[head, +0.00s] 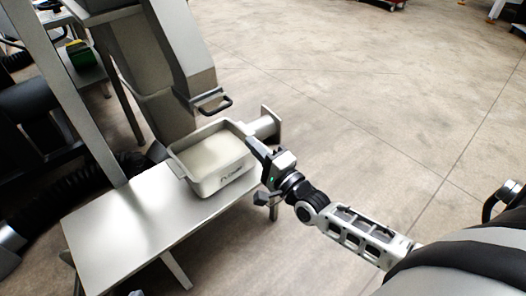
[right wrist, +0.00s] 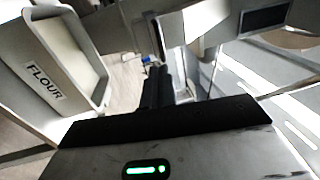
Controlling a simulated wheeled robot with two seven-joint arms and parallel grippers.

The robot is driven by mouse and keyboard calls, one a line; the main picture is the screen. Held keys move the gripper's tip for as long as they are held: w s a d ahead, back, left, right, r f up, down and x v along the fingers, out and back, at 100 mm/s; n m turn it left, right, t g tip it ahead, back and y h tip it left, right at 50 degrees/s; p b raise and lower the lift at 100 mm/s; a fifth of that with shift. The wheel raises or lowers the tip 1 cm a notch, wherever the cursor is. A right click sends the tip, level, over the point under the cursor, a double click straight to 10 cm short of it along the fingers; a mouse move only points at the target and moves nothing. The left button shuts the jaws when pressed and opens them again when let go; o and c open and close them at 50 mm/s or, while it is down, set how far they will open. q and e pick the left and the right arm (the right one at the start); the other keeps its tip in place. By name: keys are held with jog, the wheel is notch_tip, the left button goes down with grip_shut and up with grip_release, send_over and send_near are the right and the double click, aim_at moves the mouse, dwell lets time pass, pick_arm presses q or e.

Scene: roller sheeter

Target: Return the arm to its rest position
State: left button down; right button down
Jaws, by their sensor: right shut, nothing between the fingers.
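My right arm reaches in from the lower right of the head view. My right gripper (head: 254,146) is shut and empty, beside the right end of the flour bin (head: 206,186). In the head view I cannot tell whether it touches the rim. In the right wrist view the dark fingers (right wrist: 157,84) are together with nothing between them. The bin, labelled FLOUR, shows at the left there (right wrist: 35,55), apart from the fingers. My left gripper is in neither view.
A metal bracket (head: 266,122) sticks out behind the bin. The concrete floor (head: 380,110) to the right is open.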

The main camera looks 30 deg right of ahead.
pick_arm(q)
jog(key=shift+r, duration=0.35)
pick_arm(e)
jog(key=v, duration=0.2)
jog(key=shift+s, duration=0.4)
